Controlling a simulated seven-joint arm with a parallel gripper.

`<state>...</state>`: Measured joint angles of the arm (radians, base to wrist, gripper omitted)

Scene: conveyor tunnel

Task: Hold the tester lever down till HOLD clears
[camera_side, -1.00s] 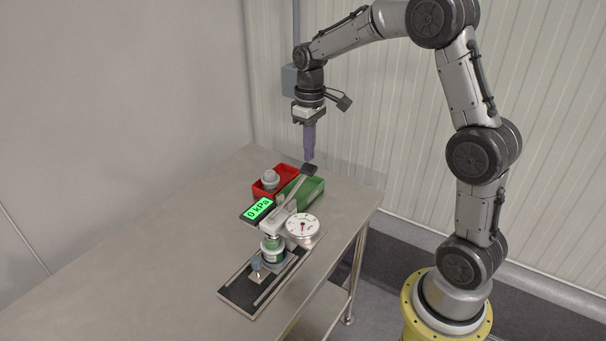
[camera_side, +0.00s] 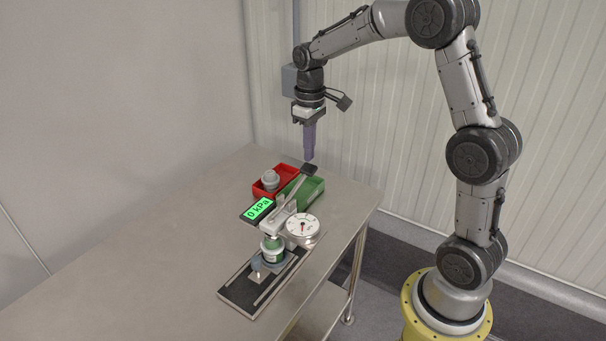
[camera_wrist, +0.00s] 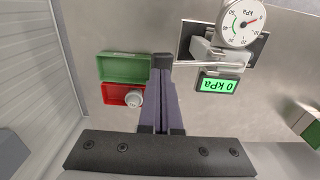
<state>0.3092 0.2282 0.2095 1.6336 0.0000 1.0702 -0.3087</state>
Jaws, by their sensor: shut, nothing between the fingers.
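The tester stands on a dark base plate (camera_side: 241,292) on the table. Its lever (camera_side: 297,187) slants up and ends in a dark pad (camera_side: 310,170). My gripper (camera_side: 309,158) is shut and empty, pointing down just above the pad; in the side view I cannot tell whether they touch. The display (camera_side: 258,209) is green and reads 0 kPa; it also shows upside down in the wrist view (camera_wrist: 217,86). A round dial gauge (camera_side: 302,226) sits beside the lever. A jar (camera_side: 272,248) with a pale label stands under the tester head. In the wrist view the fingers (camera_wrist: 162,75) cover part of the lever.
A red bin (camera_side: 262,194) holding a grey-white lidded item (camera_side: 270,180) and a green bin (camera_side: 313,189) stand behind the tester. The left of the table (camera_side: 150,240) is clear. A ribbed wall (camera_side: 390,110) rises behind.

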